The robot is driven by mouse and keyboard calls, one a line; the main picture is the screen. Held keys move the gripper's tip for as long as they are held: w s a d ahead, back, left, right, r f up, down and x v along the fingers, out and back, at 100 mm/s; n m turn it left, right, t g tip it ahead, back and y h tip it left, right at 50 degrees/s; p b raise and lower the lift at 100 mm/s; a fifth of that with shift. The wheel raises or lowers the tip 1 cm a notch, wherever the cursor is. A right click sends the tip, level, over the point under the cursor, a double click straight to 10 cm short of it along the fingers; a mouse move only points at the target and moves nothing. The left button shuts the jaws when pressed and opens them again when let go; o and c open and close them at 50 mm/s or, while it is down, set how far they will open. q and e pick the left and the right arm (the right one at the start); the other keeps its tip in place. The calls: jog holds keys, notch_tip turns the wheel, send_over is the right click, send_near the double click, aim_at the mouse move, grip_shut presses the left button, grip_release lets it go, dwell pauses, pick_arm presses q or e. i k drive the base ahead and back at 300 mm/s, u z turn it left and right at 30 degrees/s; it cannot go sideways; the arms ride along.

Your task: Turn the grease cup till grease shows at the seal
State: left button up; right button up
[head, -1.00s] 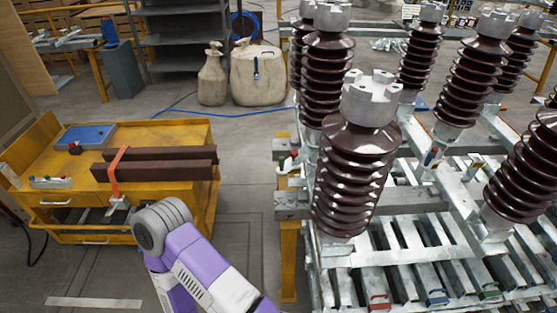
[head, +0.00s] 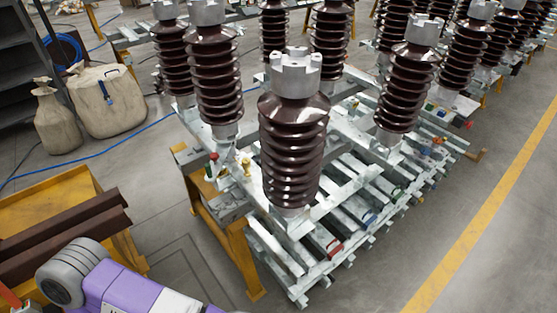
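A small brass-coloured fitting (head: 247,167) stands on the near left part of the grey metal frame (head: 330,185), beside the nearest brown ribbed insulator (head: 292,145). It may be the grease cup, but it is too small to be sure. A red-topped part (head: 214,158) sits just left of it. I cannot make out any grease or a seal. One purple and grey arm of mine shows at the lower left, well away from the fitting. Neither gripper is in view.
Several more insulators stand on the frame, which rests on yellow legs (head: 238,250). A yellow cart (head: 50,200) with dark brown bars (head: 65,235) is at the left. Two sacks (head: 105,100) stand behind it. Floor is clear at the right, beyond a yellow line (head: 490,215).

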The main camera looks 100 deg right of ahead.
aim_at(246, 165)
jog(key=z, duration=2.15)
